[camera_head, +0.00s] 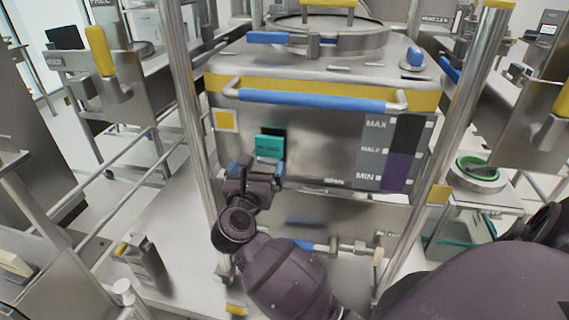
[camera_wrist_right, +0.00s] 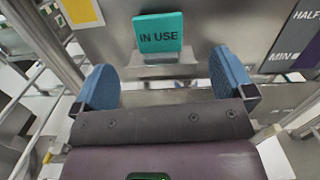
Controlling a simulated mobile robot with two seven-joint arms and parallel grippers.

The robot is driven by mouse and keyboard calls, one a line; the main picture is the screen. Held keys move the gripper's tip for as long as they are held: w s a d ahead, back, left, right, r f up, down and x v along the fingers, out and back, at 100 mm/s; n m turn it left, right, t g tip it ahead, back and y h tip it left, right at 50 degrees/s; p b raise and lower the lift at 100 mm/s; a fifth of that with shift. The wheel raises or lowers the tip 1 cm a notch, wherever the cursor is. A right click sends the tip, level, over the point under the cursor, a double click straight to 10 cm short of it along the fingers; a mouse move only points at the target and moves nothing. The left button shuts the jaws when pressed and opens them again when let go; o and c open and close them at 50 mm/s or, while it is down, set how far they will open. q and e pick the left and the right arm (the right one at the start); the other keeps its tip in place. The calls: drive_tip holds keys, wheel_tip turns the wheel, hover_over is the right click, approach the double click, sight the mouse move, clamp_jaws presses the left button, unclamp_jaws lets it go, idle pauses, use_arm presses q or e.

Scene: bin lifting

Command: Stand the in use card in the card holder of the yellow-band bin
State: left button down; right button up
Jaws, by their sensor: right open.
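The teal in use card (camera_head: 269,146) stands upright against the front of the yellow-band bin (camera_head: 310,130), at its left. In the right wrist view the card (camera_wrist_right: 158,33) reads "IN USE", and its lower edge meets the small metal card holder (camera_wrist_right: 163,58) on the bin front. My right gripper (camera_head: 257,172) is just below the card in the head view. In the wrist view its two blue fingers (camera_wrist_right: 166,80) are wide apart with nothing between them, and the card is beyond the tips. My left gripper is not in view.
A blue bar handle (camera_head: 312,100) crosses the bin front above the card. Metal posts (camera_head: 186,110) rise at both sides of the bin. A level panel (camera_head: 400,152) is on the right of the bin front. A side stand with a green ring (camera_head: 478,167) is further right.

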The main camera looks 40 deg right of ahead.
drive_tip(key=s+f+m+y, duration=0.7)
drive_tip(key=s+f+m, duration=0.3)
drive_tip(key=f+m, duration=0.3)
drive_tip(key=s+a+f+m+y, duration=0.1)
drive_tip(key=s+f+m+y, duration=0.6)
drive_tip(key=s+f+m, duration=0.4)
wheel_tip(320, 180, down, 3)
drive_tip(key=shift+a+m+g, duration=0.25)
drive_tip(key=shift+m+g, duration=0.05)
drive_tip(key=shift+m, duration=0.8)
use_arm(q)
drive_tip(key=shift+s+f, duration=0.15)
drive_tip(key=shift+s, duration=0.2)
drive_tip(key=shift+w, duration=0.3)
